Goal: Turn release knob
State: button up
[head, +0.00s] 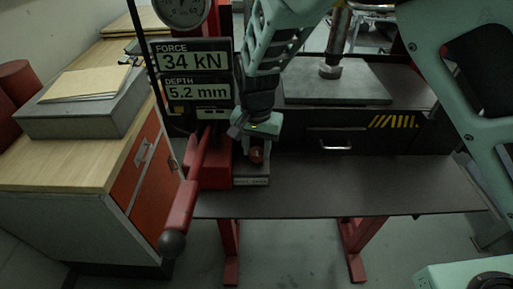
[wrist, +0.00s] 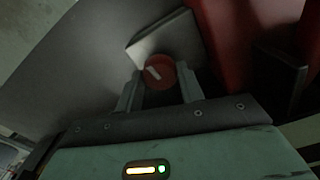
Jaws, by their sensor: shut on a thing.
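The release knob (wrist: 158,72) is a round red knob with a white pointer mark on a metal block. In the wrist view it sits between the two fingertips of my gripper (wrist: 158,90), which is shut on it. In the head view the knob (head: 256,155) shows as a small red spot under my gripper (head: 257,140), at the foot of the red press column. The pointer mark looks slanted in the wrist view. The fingertips are partly hidden in the head view.
A red lever with a dark ball end (head: 172,242) reaches forward just left of my gripper. The display (head: 196,75) reads 34 kN and 5.2 mm. A wooden cabinet (head: 100,165) stands at the left. The dark bench (head: 380,185) is clear to the right.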

aim_at(256, 150)
jog(key=n+b, duration=0.1)
jog(key=n, duration=0.3)
jog(key=shift+w+n, duration=0.1)
jog(key=shift+n, duration=0.2)
jog(key=n+b, duration=0.1)
jog(key=n, duration=0.2)
jog(key=shift+n, duration=0.3)
jog(key=n+b, duration=0.1)
jog(key=n, duration=0.2)
jog(key=shift+n, duration=2.3)
jog(key=shift+r, duration=0.1)
jog(key=o, duration=1)
jog(key=shift+b, duration=0.3)
notch_tip(256, 150, up, 17)
jog(key=b, duration=0.3)
jog(key=shift+r, duration=0.15)
